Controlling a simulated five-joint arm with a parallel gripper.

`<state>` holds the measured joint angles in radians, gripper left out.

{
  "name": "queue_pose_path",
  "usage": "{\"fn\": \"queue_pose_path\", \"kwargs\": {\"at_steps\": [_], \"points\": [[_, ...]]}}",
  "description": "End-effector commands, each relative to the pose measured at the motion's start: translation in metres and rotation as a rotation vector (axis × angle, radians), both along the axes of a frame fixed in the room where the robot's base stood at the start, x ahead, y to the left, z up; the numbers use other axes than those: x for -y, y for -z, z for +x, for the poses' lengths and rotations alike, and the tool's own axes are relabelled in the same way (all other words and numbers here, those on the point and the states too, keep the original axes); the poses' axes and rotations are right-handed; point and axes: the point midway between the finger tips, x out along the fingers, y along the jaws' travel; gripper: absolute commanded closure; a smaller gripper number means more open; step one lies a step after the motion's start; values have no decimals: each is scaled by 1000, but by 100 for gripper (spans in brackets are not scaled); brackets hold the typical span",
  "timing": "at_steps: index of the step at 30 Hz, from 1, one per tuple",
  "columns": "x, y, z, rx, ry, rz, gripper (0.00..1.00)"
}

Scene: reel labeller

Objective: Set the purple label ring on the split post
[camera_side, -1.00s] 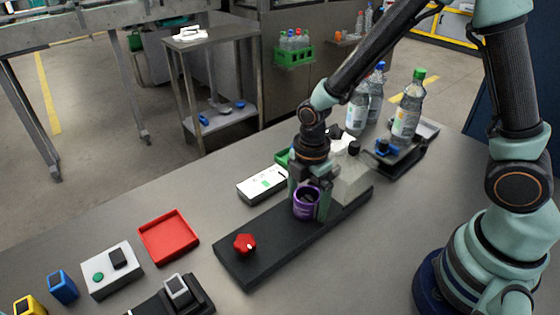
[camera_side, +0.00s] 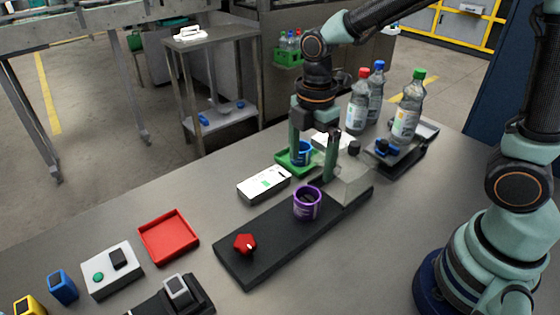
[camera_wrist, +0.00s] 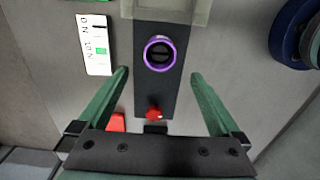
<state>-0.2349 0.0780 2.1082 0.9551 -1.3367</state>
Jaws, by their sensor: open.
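The purple label ring (camera_side: 307,209) sits upright on the black base plate (camera_side: 275,245). In the wrist view the ring (camera_wrist: 174,61) encircles the dark split post (camera_wrist: 159,52), whose slot shows inside it. The ring looks level and low on the plate; its underside is hidden. My gripper (camera_side: 312,168) is open and empty, above and behind the ring in the side view, apart from it. In the wrist view its two fingers (camera_wrist: 160,74) stand wide to either side, with nothing between them touching.
A red knob (camera_side: 245,244) is at the plate's near end and a clear block (camera_side: 351,182) at its far end. A blue ring (camera_side: 303,150) stands in a green tray (camera_side: 284,163) behind my gripper. A white display (camera_side: 264,184), red tray (camera_side: 168,237) and bottles (camera_side: 407,115) stand around.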

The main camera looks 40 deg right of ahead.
Motion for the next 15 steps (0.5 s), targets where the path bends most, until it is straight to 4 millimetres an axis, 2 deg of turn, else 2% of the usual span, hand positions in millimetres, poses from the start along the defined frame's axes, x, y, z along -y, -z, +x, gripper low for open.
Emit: {"fn": "queue_pose_path", "kwargs": {"at_steps": [5,8,15], "points": [[3,-13,-1,15,41,4,0],[11,-26,-3,58,176,17,0],[46,-70,-22,233,790,130,0]]}}
